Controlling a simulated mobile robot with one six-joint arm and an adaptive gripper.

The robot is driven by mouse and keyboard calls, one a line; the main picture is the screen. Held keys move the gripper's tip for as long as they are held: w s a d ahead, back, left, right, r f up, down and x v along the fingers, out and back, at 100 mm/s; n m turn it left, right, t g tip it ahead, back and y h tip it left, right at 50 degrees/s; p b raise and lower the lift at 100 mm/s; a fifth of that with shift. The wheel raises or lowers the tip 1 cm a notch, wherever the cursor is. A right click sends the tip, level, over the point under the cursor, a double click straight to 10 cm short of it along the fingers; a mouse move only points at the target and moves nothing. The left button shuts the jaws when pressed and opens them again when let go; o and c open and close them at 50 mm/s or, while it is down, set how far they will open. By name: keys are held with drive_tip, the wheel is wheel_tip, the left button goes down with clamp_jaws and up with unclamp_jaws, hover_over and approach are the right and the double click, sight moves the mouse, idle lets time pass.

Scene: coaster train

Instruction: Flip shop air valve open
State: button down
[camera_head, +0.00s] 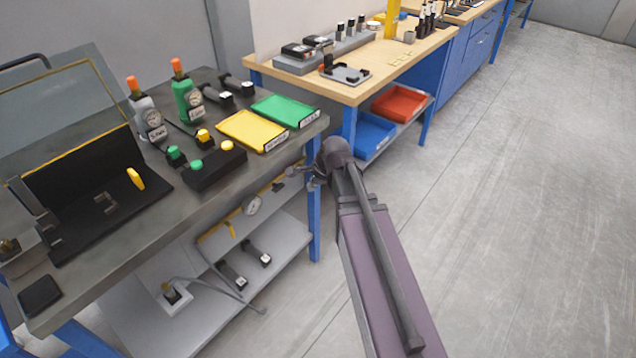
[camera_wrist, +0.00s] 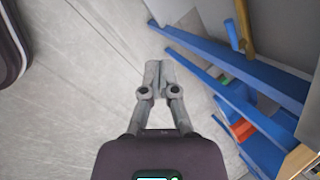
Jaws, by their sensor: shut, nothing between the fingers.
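A yellow pipe (camera_head: 268,192) runs below the front edge of the grey workbench and carries a round gauge (camera_head: 253,205). A small yellow lever (camera_head: 231,229) hangs from its left part, and a dark fitting (camera_head: 278,187) sits on its right part; I cannot tell which is the shop air valve. My gripper (camera_wrist: 156,66) is shut and empty over bare floor.
The workbench (camera_head: 75,270) holds green and yellow trays, bottles with gauges, and a button box (camera_head: 215,165). Blue legs (camera_head: 314,225) and a lower shelf (camera_head: 215,300) stand close to my arm. A wooden-topped bench (camera_head: 400,60) stands behind. Floor at right is clear.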

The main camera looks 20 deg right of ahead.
drive_tip(key=s+a+r+n+g+h+p, duration=0.1)
drive_tip(key=s+r+n+g+h+p, duration=0.1)
drive_tip(key=s+r+n+p, duration=0.7)
drive_tip(key=shift+s+r+n+g+p, duration=0.3)
drive_tip(key=shift+s+n+g+p, duration=0.5)
drive_tip(key=shift+n, duration=1.4)
drive_tip(key=shift+s, duration=0.3)
drive_tip(key=s+r+n+h+p, duration=0.1)
drive_tip(key=s+r+n+p, duration=0.2)
